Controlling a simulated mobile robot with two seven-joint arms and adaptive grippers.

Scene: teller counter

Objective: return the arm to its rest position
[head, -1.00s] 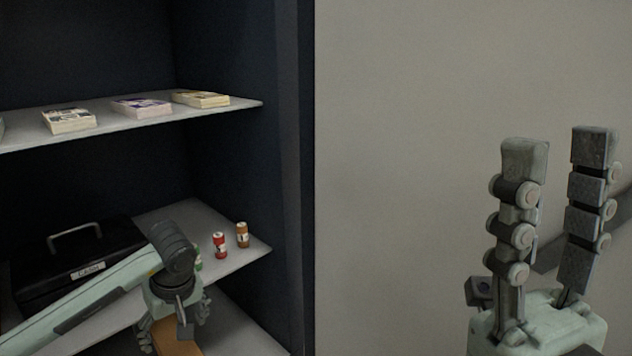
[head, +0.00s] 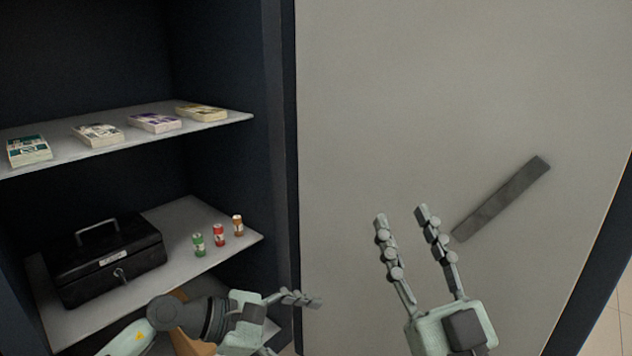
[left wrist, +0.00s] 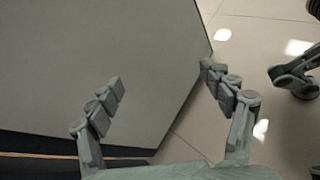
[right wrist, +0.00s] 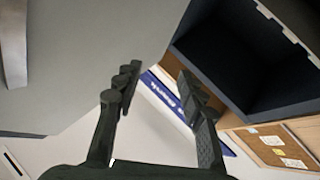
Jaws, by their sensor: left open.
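My right gripper (head: 402,218) points up in front of the grey door in the head view. Its two fingers are spread with nothing between them, also in the right wrist view (right wrist: 158,75). My left gripper (head: 292,322) is low in the head view, just below the lower shelf, and points right. One finger shows clearly and the other is partly cut off by the bottom edge. In the left wrist view its fingers (left wrist: 160,80) are wide apart and empty, with the grey panel and floor behind them.
The grey door (head: 380,100) with a dark bar handle (head: 502,198) stands behind my right gripper. The upper shelf (head: 60,133) holds several banknote stacks. The lower shelf (head: 185,215) holds a black cash box (head: 105,258) and green (head: 199,245), red (head: 220,235) and orange (head: 238,226) small cylinders.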

